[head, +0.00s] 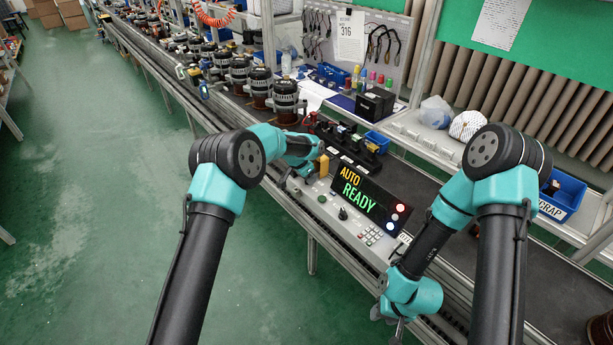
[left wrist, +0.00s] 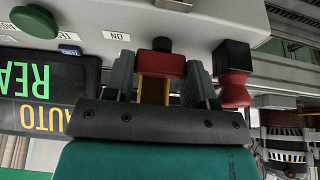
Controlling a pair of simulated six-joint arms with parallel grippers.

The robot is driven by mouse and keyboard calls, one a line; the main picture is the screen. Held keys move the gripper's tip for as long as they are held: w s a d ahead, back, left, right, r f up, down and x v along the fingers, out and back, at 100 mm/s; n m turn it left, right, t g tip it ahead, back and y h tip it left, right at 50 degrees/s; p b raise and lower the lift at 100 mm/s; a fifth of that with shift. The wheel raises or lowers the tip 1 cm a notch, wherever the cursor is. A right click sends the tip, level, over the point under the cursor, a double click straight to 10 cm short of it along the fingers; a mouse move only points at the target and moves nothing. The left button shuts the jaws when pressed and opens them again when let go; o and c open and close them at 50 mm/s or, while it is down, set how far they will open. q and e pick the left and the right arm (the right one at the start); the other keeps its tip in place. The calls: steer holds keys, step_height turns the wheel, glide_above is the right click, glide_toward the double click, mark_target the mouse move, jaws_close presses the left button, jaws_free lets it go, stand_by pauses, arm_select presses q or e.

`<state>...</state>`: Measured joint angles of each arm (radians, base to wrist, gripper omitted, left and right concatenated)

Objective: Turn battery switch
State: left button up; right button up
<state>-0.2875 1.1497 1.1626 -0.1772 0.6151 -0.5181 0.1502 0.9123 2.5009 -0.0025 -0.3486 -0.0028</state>
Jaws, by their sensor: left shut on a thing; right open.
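The battery switch has a red block-shaped handle (left wrist: 162,65) with a yellow part below it and a black stub behind it in the left wrist view. My left gripper (left wrist: 160,80) has one finger on each side of this handle and is shut on it. In the head view my left gripper (head: 300,180) is at the left end of the grey control panel (head: 325,207), beside a yellow part (head: 323,165). An upside-down ON label (left wrist: 117,36) is near the handle. My right gripper (head: 398,328) is open, low in front of the panel's right end; its fingers show only partly.
A display (head: 364,193) reads AUTO READY. A second red knob (left wrist: 234,90) with a black block stands close to the left gripper. Alternators (head: 285,97) line the conveyor behind. A blue scrap bin (head: 563,193) is at right.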

arm_select(q)
steer(key=o, duration=0.9)
steer(key=shift+o, duration=0.2)
steer(key=v, duration=1.7)
steer(key=shift+r, duration=0.15)
steer(key=shift+a, duration=0.2)
steer(key=s+a+f+n+g, duration=0.1)
steer(key=s+a+f+n, duration=0.3)
steer(key=s+f, duration=0.6)
steer(key=s+a+f+n, duration=0.2)
steer(key=s+a+f, duration=0.4)
steer(key=f, duration=0.7)
steer(key=s+a+f+n, duration=0.2)
steer(key=s, duration=0.6)
steer(key=s+a+f+n, duration=0.2)
steer(key=s+a+f, duration=0.1)
steer(key=s, duration=0.5)
steer(key=s+a+f+n+g, duration=0.1)
steer(key=s+a+f+n, duration=0.1)
steer(key=s, duration=0.7)
steer(key=shift+f, duration=0.45)
